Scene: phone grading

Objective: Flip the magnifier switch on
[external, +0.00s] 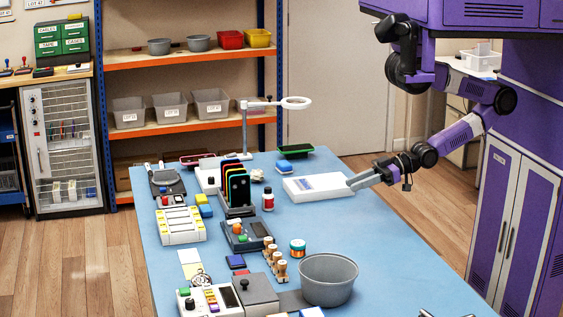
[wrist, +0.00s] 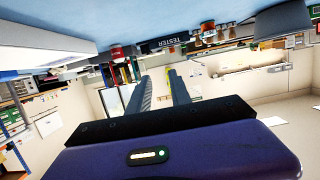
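The magnifier (external: 297,103) is a white ring lens on a jointed arm, with an upright post (external: 244,132) at the far edge of the blue table. Its switch is too small to make out, and its base is partly hidden behind other items. My gripper (external: 352,184) is at the table's right side, by the right end of a white box (external: 318,187), well to the right of and below the magnifier ring in the picture. In the wrist view my gripper (wrist: 159,76) shows two fingers apart with nothing between them. I cannot make out the magnifier in that view.
The wrist view is upside down, with a block marked TESTER (wrist: 172,43). The table's right front is mostly clear.

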